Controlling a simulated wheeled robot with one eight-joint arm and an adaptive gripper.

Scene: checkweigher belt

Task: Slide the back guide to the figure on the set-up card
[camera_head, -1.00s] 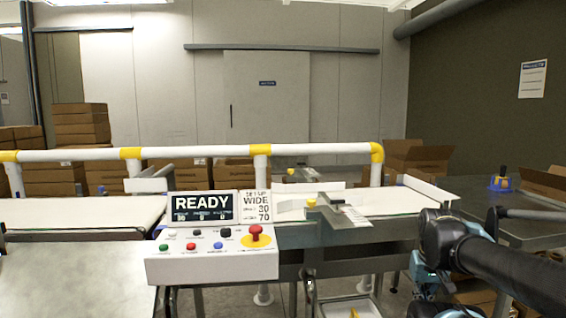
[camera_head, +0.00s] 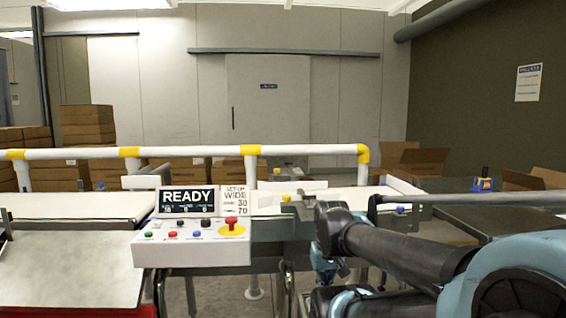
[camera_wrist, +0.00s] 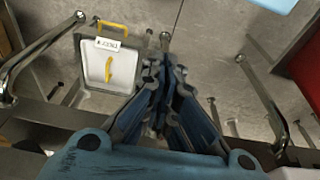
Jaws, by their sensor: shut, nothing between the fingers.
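I cannot read any guide scale. My gripper (camera_wrist: 166,72) is shut and empty, pointing at the floor in the wrist view, in front of the belt and away from both guides.
The control box (camera_head: 192,243) with a red stop button stands left of my arm. A white and yellow rail (camera_head: 200,152) runs behind the belt. A white bin (camera_wrist: 122,72) with a yellow handle and a yellow item inside stands below. A dark table (camera_head: 465,200) is at right.

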